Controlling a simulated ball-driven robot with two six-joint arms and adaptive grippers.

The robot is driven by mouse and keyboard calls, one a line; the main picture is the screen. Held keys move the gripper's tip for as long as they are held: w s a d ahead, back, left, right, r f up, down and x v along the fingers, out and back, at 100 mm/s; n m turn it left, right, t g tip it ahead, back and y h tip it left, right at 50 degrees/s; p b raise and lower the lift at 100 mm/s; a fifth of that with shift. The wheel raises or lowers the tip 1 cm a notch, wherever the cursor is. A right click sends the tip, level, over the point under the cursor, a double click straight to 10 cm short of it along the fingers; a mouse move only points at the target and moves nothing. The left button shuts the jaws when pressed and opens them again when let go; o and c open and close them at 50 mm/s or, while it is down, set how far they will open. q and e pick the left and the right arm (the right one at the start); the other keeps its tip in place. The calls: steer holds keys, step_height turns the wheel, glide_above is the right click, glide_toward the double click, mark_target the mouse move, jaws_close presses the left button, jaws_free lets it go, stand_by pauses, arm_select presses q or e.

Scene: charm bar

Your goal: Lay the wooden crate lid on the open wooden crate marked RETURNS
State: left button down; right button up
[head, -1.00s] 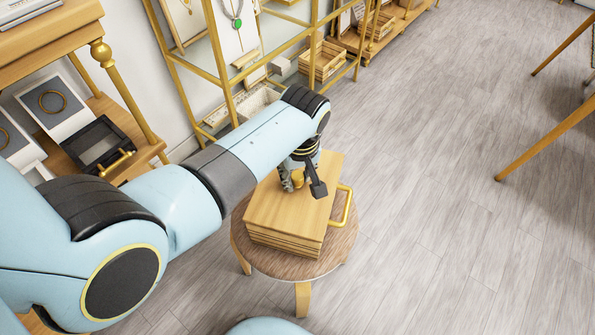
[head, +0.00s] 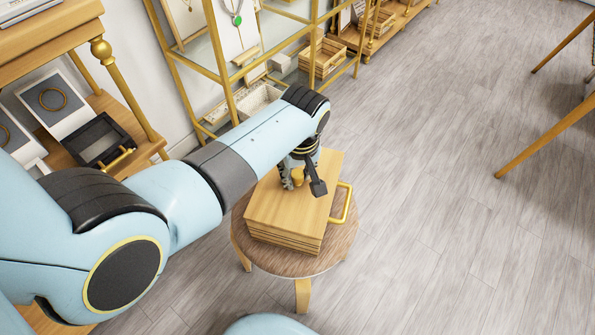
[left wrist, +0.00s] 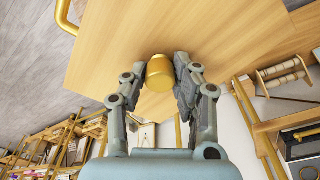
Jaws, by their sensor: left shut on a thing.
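The wooden crate lid (head: 292,208) is a flat light-wood panel. It lies over the slatted wooden crate (head: 288,242) on a round wooden stool (head: 345,243). I cannot tell whether the lid rests fully on the rim. No RETURNS marking is readable. My left gripper (head: 300,181) is above the lid, shut on its gold knob. In the left wrist view the knob (left wrist: 160,73) sits between the fingers, with the lid's panel (left wrist: 190,35) behind it. A gold handle (head: 343,203) sticks out at the crate's right side. My right gripper is not in view.
A gold-framed shelf (head: 225,75) with necklace displays and small crates stands behind. A wooden display stand (head: 140,95) with a black tray (head: 98,140) is at the left. Table legs (head: 545,135) show at the right. The grey floor between is clear.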

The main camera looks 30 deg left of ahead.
arm_select(q)
steer(key=shift+f, duration=0.5)
stand_by(0.3)
steer(key=c, duration=0.9)
jaws_free()
steer(key=shift+c, duration=0.2)
